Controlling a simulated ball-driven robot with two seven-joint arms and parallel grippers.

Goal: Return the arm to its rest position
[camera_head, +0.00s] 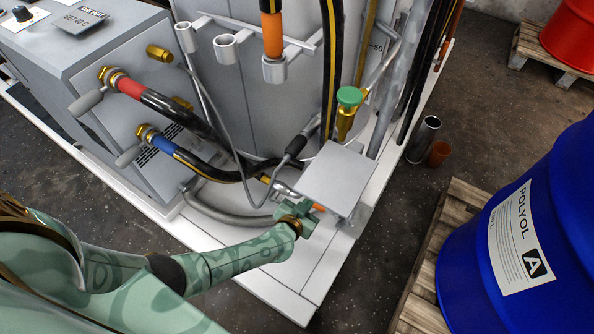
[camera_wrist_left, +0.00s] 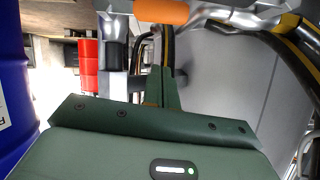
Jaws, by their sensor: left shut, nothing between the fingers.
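My left arm comes in from the lower left in the head view. Its green gripper (camera_head: 306,222) is beside the front edge of a grey square plate (camera_head: 337,180) on the machine. In the left wrist view the gripper's fingers (camera_wrist_left: 168,88) are together, with nothing visible between them. An orange grip (camera_wrist_left: 160,11) on a metal fitting is beyond the fingertips. Whether the fingers touch it cannot be told. My right gripper is not in view.
Hoses with red (camera_head: 130,88) and blue (camera_head: 162,146) sleeves run close to the left arm. A green-capped valve (camera_head: 349,97) stands behind the plate. A blue drum (camera_head: 470,262) stands on a wooden pallet (camera_head: 424,312) at the right. Dark floor lies between machine and pallet.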

